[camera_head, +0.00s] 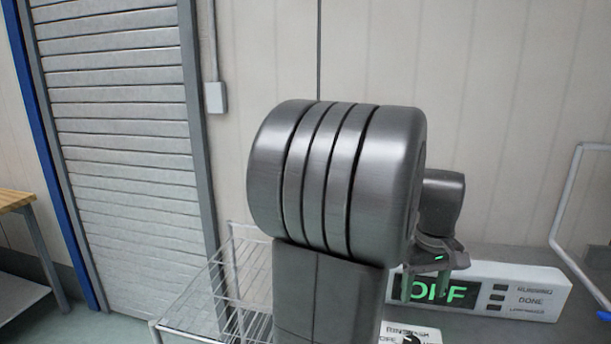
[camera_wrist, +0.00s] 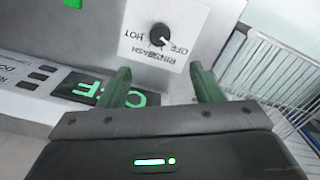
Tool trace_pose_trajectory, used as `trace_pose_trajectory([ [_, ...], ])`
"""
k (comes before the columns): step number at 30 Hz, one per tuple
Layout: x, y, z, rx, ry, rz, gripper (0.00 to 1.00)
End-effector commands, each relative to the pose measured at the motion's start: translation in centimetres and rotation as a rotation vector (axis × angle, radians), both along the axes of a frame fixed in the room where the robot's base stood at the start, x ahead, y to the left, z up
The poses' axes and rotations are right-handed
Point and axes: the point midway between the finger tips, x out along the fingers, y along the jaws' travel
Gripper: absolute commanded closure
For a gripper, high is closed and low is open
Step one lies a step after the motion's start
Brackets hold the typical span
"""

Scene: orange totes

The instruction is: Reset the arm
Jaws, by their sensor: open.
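My gripper (camera_wrist: 160,88) shows in the wrist view with its two green fingers spread apart and nothing between them. In the head view my gripper (camera_head: 428,290) hangs at the right behind my own large grey arm joint, in front of a white panel. My arm is bent and raised in the middle of the head view. The white panel (camera_head: 520,275) carries a lit green "OFF" display (camera_head: 460,292). In the wrist view a black knob (camera_wrist: 158,35) on a white label plate lies beyond the fingertips, apart from them. The label plate is partly hidden in the head view.
A wire rack (camera_head: 200,295) stands left of my arm and shows at the right of the wrist view (camera_wrist: 290,60). A wooden-topped table (camera_head: 15,199) is at the far left, by a roller shutter (camera_head: 120,130). A white tubular frame (camera_head: 567,205) stands at the right.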

Motion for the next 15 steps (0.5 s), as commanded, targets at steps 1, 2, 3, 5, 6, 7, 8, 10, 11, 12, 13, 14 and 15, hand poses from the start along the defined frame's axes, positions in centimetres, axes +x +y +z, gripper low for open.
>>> trace_pose_trajectory([
  [1,-0.1,0.0,-1.4,0.004,0.006,0.0,0.41],
  [2,-0.1,0.1,-2.0,0.004,0.007,0.0,0.41],
  [3,-0.1,0.1,-2.9,0.004,0.007,0.0,0.41],
  [5,-0.1,0.0,-4.1,0.004,0.007,0.0,0.41],
  [6,-0.1,0.0,-4.9,0.003,0.006,0.0,0.41],
  [7,-0.1,0.0,-5.5,0.003,0.006,0.0,0.41],
  [8,-0.1,0.0,-6.1,0.004,0.007,0.0,0.41],
  [10,-0.1,0.0,-7.5,0.003,0.006,-0.001,0.41],
  [11,-0.1,0.0,-8.1,0.004,0.007,-0.001,0.41],
  [12,-0.1,0.0,-8.9,0.003,0.006,-0.001,0.41],
  [13,-0.1,0.1,-9.5,0.004,0.007,-0.001,0.41],
  [14,-0.1,0.0,-10.2,0.003,0.007,-0.001,0.41],
  [15,-0.1,0.0,-11.0,0.004,0.007,-0.001,0.41],
])
